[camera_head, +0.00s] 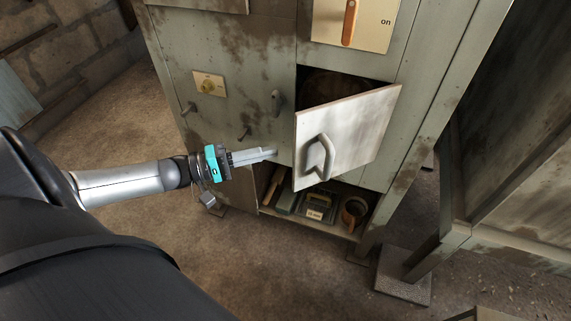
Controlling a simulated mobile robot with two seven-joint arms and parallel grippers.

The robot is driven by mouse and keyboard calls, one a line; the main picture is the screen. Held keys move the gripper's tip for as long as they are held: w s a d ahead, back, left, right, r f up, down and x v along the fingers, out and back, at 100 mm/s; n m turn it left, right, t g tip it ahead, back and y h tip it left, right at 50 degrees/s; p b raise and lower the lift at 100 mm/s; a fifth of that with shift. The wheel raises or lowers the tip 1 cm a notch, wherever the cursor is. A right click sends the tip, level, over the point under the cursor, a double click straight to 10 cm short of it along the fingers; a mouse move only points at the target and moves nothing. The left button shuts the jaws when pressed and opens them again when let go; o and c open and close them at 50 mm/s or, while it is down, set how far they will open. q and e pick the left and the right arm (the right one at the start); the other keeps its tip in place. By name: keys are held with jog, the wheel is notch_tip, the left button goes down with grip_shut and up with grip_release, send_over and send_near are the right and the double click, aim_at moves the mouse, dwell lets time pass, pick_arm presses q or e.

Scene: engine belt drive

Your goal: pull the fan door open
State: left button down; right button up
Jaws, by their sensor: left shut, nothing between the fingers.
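The fan door (355,125) is a pale, worn panel on the front of the grey cabinet. It stands partly open, with its left edge swung out and a dark gap (325,84) above it. A grey loop handle (318,157) is on its left part. My left gripper (275,153) comes in from the left, shut and empty. Its tips are just left of the door's free edge, and I cannot tell whether they touch it. The inside behind the door is mostly hidden. My right gripper is not in view.
An open shelf below holds boxes and a round cup-like item (354,211). A metal frame (455,235) stands at the right. Floor at the left is clear.

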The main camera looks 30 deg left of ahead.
aim_at(295, 161)
pick_arm(q)
jog(key=shift+w+d, duration=0.1)
jog(key=shift+d, duration=2.6)
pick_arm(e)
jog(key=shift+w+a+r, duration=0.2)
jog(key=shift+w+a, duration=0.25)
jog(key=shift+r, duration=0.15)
